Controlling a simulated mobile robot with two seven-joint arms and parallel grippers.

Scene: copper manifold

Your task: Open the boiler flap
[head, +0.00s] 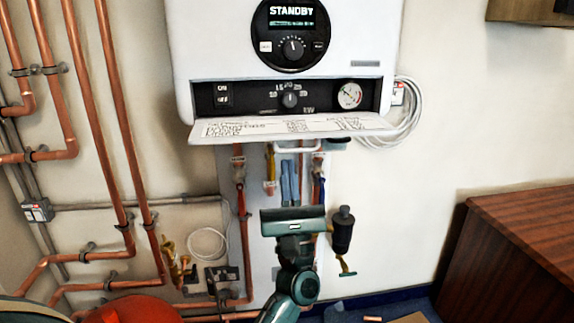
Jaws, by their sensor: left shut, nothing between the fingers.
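The boiler (282,50) is a white wall unit at the top centre of the head view. Its flap (285,129) is folded down and outward, with its printed inner face showing. Behind it the control panel is exposed, with a switch, a dial and a pressure gauge (348,94). A white handle (297,148) shows just under the flap. My left gripper (290,164) is below the flap, pointing up, with its two blue fingers together and empty. I cannot tell whether the fingertips touch the handle. My right gripper is not in view.
Copper pipes (105,110) run down the left wall. Valves and pipes hang beneath the boiler, with a black cylinder (343,230) to the right. A coiled white cable (400,118) hangs at right. A wooden cabinet (520,245) stands lower right. A red round object (133,310) is lower left.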

